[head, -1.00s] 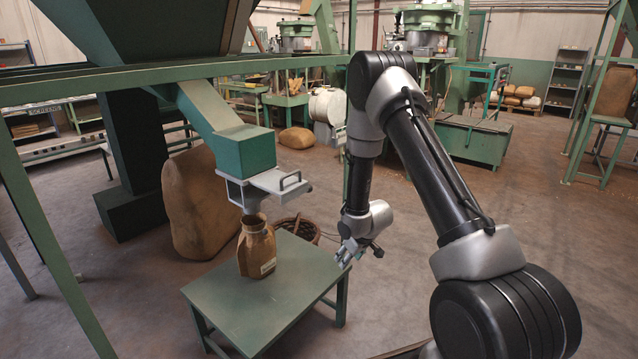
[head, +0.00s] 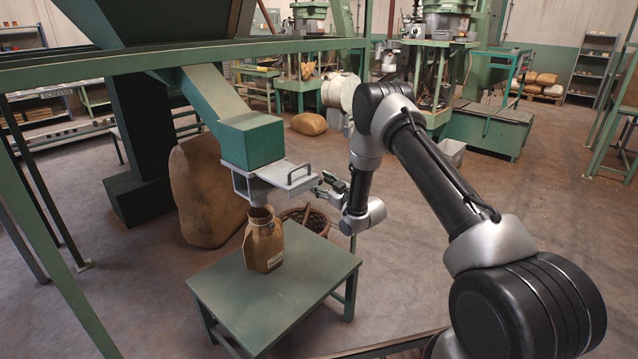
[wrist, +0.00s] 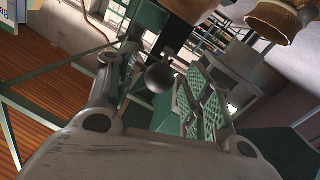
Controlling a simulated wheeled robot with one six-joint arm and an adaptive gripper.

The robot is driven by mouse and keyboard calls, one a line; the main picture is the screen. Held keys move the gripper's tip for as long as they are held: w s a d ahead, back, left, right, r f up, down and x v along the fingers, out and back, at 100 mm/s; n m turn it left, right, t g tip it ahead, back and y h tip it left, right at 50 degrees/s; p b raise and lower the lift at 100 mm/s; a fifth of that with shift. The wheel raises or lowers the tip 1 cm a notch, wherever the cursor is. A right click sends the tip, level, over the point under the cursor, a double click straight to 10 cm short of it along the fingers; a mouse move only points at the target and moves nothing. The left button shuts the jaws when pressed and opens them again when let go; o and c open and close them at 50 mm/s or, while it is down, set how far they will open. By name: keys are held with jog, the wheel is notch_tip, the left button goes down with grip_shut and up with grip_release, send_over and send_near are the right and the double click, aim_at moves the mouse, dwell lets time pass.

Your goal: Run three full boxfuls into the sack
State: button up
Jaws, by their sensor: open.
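The green box (head: 252,142) hangs at the lower end of the sloping chute in the head view. Under it is a grey slide plate (head: 276,177) with a looped handle (head: 300,172), jutting out to the right. A brown sack (head: 264,246) with a pale label stands upright on the green table (head: 275,300), its open mouth right below the grey spout (head: 258,197). My gripper (head: 328,189) is open, just right of the handle. In the wrist view the open fingers (wrist: 165,90) show a dark round thing between or beyond them; I cannot tell what. The box's contents are hidden.
A wicker basket (head: 305,218) stands on the floor behind the table. A large tan bulging sack (head: 205,190) stands behind the chute. Green frame posts and a rail (head: 200,57) surround the chute. The floor right of the table is open.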

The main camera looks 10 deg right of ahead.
jog(key=shift+x, duration=0.8)
grip_shut()
jog(key=shift+r+g, duration=0.3)
jog(key=shift+r, duration=0.45)
jog(key=r+g+h, duration=0.1)
jog(key=r, duration=0.1)
jog(key=w+r+g+h, duration=0.1)
jog(key=r+g, duration=0.1)
jog(key=r, duration=0.1)
jog(key=a+r+g+h, duration=0.1)
jog(key=r, duration=0.2)
jog(key=shift+w+a+r+n, duration=0.1)
jog(key=shift+w+a+n, duration=0.05)
jog(key=shift+w+n, duration=0.2)
jog(key=w+a+r, duration=0.6)
jog(key=w+r, duration=0.2)
jog(key=w, duration=0.1)
jog(key=shift+a+r, duration=0.2)
jog(key=shift+r, duration=0.15)
